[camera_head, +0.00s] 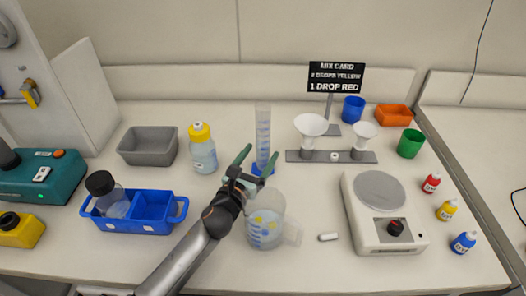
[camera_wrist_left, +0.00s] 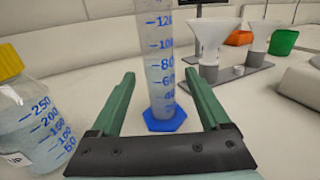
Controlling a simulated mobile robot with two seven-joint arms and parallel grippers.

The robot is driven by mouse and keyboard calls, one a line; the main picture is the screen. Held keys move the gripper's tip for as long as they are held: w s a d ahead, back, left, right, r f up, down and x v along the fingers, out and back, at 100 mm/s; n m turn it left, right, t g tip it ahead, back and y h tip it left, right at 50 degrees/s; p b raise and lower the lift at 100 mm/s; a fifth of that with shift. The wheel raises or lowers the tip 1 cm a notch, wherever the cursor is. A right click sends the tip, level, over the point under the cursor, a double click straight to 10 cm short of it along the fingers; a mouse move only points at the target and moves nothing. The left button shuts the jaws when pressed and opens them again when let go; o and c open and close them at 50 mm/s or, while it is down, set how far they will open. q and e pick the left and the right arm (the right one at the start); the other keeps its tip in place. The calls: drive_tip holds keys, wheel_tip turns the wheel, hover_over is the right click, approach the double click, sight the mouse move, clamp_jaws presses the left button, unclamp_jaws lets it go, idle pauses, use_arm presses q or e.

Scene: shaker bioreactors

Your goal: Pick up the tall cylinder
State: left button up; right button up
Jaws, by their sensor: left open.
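The tall cylinder (camera_head: 263,135) is clear with blue graduations and a blue hexagonal base, and stands upright on the bench. In the left wrist view the tall cylinder (camera_wrist_left: 158,60) rises just beyond my open fingers, between their lines, with its blue base showing. My left gripper (camera_head: 257,160) is open in front of the cylinder, with green fingers pointing toward it. It also shows in the left wrist view (camera_wrist_left: 158,92), with nothing held between the fingers. My right gripper is not in view.
A clear beaker (camera_head: 266,228) stands beside my left gripper. A yellow-capped bottle (camera_head: 203,155) is left of the cylinder. A blue carrier (camera_head: 150,213) and grey bin (camera_head: 148,150) stand left.

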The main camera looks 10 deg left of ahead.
sight(267, 144)
use_arm(q)
drive_tip(key=shift+w+d, duration=0.25)
drive_tip(key=shift+w, duration=1)
drive_tip(key=shift+w+d, duration=0.2)
drive_tip(key=shift+w, duration=1)
drive_tip(key=shift+c, duration=0.4)
clamp_jaws()
